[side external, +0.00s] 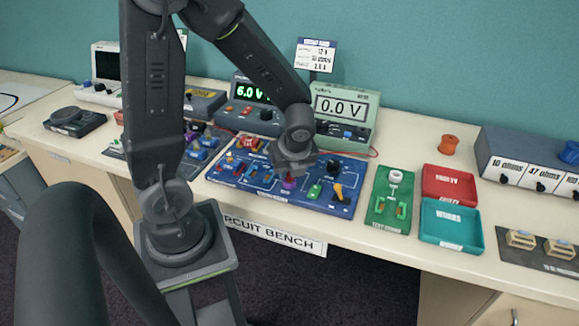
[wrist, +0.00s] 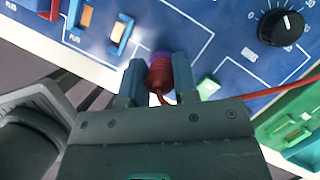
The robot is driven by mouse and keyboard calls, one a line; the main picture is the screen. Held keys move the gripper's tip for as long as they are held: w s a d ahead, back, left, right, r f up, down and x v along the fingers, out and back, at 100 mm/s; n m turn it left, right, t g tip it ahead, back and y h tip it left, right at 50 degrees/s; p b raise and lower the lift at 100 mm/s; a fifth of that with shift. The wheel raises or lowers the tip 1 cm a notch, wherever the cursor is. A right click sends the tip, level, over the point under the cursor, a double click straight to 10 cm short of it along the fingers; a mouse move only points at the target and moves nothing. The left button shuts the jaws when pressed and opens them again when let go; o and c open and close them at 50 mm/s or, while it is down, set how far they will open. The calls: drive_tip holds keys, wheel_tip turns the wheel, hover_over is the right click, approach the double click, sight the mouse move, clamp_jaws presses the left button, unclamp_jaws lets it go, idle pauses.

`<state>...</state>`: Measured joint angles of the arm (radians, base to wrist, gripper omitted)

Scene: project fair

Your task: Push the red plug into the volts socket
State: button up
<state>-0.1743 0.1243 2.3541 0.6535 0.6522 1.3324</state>
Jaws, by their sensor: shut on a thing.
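My gripper (wrist: 158,72) is shut on the red plug (wrist: 160,75), held between its two blue-grey fingers in the wrist view. A red lead (wrist: 275,90) runs from the plug off to the right. A purple part (wrist: 161,54) shows just beyond the plug's tip; I cannot tell whether they touch. In the side view my gripper (side external: 291,168) is low over the blue circuit board (side external: 268,208), with the purple part (side external: 289,184) directly under it. The plug is hidden there. The meter (side external: 343,103) behind reads 0.0 V. I cannot make out a volts label on any socket.
A supply (side external: 248,120) reading 6.0 V stands behind the board. A black knob (wrist: 281,27) is on the board. To the right are a green board (side external: 378,215), a red tray (side external: 450,172) and a teal tray (side external: 432,240). An orange spool (side external: 449,145) stands behind them.

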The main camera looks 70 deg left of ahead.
drive_tip(key=shift+f, duration=0.25)
drive_tip(key=o, duration=1.5)
drive_tip(key=shift+r, duration=0.1)
drive_tip(key=shift+r, duration=3.9)
drive_tip(key=s+d+r+n+t+h, duration=0.1)
drive_tip(key=s+d+r+n, duration=0.1)
drive_tip(key=n, duration=0.4)
drive_tip(key=s+d+r+n+t+h, duration=0.2)
drive_tip(key=d+r+n, duration=0.2)
drive_tip(key=d+n, duration=0.2)
drive_tip(key=s+d+r+n+t+h, duration=0.1)
drive_tip(key=s+d+r+n+t, duration=0.1)
drive_tip(key=n, duration=0.5)
drive_tip(key=shift+s+d+r+h, duration=0.15)
drive_tip(key=shift+s+d+r, duration=0.2)
drive_tip(key=shift+d, duration=0.2)
drive_tip(key=shift+s+d+r+h, duration=0.2)
drive_tip(key=shift+d+r, duration=0.2)
drive_tip(key=shift+d, duration=0.15)
